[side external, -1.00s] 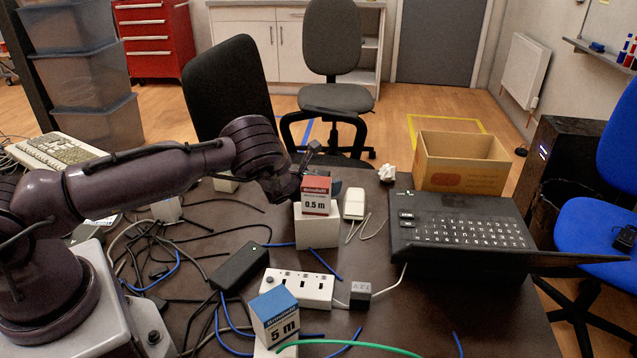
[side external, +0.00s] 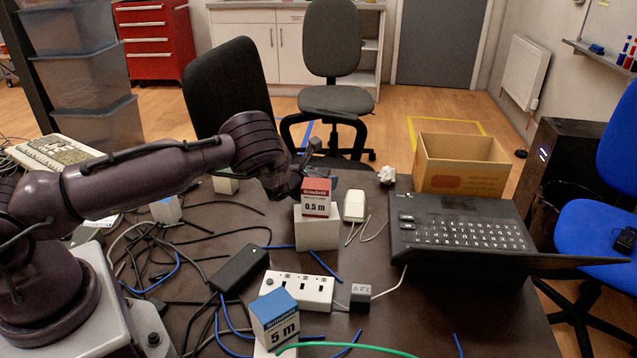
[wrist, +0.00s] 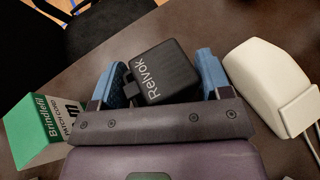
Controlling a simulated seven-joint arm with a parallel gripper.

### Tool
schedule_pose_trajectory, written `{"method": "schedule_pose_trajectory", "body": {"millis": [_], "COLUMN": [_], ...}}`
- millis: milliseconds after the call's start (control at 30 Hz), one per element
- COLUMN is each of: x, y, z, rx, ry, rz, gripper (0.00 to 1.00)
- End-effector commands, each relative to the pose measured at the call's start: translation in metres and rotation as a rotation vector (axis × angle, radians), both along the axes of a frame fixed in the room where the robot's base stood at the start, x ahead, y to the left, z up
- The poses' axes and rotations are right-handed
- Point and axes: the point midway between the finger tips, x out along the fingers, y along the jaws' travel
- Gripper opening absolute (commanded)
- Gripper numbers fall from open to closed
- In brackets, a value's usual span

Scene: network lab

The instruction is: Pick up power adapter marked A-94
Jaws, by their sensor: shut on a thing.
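My gripper (wrist: 163,77) is shut on a black power adapter (wrist: 168,66) in the wrist view. Its blue finger pads press on the adapter's two sides. The face toward the camera reads "Relvok"; no A-94 mark shows. In the side view my gripper (side external: 316,168) is behind the red-topped 0.5 m box (side external: 316,197), which hides much of it and the adapter. A black power brick (side external: 240,267) lies among the cables on the table.
A green-and-white box (wrist: 40,130) is left of my gripper and a white device (wrist: 265,80) right of it.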

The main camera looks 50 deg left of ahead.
Motion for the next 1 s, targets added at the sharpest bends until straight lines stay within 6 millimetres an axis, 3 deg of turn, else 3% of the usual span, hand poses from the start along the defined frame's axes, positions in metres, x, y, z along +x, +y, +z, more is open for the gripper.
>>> {"method": "schedule_pose_trajectory", "body": {"millis": [133,400,700,1000], "x": [-0.006,-0.055,-0.112,-0.133], "y": [-0.003,-0.018,-0.035,-0.041], "z": [0.027,0.083,0.107,0.116], "rx": [0.002,-0.001,-0.001,0.000], "ry": [-0.003,-0.002,-0.001,-0.001], "rz": [0.000,-0.001,-0.001,0.000], "gripper": [0.43,0.43,0.43,0.43]}}
